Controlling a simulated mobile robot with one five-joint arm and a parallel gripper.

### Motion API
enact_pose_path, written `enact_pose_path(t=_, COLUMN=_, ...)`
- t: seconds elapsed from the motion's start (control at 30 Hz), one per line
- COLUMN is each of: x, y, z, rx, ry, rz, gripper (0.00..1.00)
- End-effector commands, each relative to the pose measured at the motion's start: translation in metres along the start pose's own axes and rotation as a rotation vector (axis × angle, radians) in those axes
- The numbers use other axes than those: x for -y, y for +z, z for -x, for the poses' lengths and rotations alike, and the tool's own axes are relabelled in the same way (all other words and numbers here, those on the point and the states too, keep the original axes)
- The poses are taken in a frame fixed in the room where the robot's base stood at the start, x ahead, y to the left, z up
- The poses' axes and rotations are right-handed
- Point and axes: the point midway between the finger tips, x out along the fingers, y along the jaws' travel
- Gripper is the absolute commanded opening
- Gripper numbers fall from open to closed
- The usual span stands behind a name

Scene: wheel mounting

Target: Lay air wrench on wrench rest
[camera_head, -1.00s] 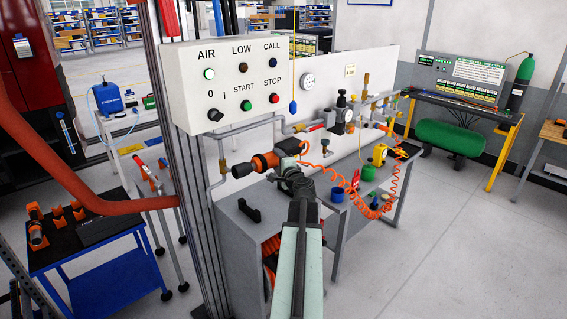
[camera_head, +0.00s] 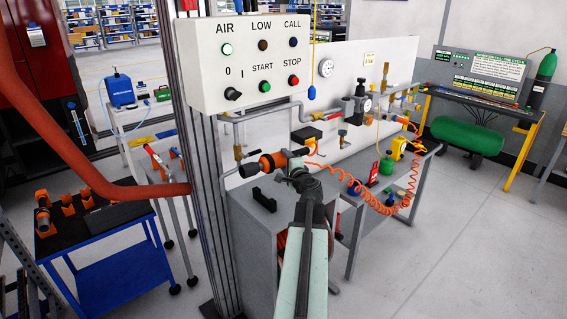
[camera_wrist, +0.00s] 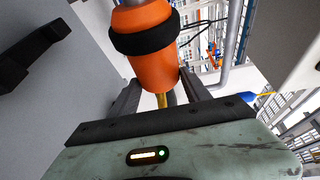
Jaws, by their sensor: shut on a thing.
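The orange and black air wrench (camera_head: 270,164) is held off the surface above the grey cabinet, its dark nose pointing left. My gripper (camera_head: 301,176) is shut on it at its right part. In the wrist view the orange body with its black band (camera_wrist: 145,40) is between the fingers of my gripper (camera_wrist: 160,95). A black bracket (camera_head: 264,200) stands on the cabinet top, below and left of the wrench; it also shows in the wrist view (camera_wrist: 32,52). It may be the wrench rest, but I cannot tell for sure.
The grey cabinet (camera_head: 290,222) stands below. The control box (camera_head: 255,62) and pipes are close above and behind. A coiled orange hose (camera_head: 385,207) hangs at the right. A blue cart (camera_head: 95,255) with orange pieces is at the left.

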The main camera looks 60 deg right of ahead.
Motion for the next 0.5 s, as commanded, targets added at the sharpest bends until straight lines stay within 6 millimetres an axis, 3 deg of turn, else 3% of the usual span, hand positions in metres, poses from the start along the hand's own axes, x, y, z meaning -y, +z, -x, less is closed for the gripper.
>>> enact_pose_path(t=0.03, x=-0.016, y=-0.001, z=-0.002, rx=0.0, ry=-0.001, rz=-0.003, gripper=0.0)
enact_pose_path(t=0.13, x=-0.025, y=-0.001, z=-0.002, rx=0.0, ry=-0.001, rz=-0.003, gripper=0.0)
enact_pose_path(t=0.5, x=-0.026, y=-0.001, z=-0.003, rx=-0.001, ry=-0.001, rz=-0.003, gripper=0.0)
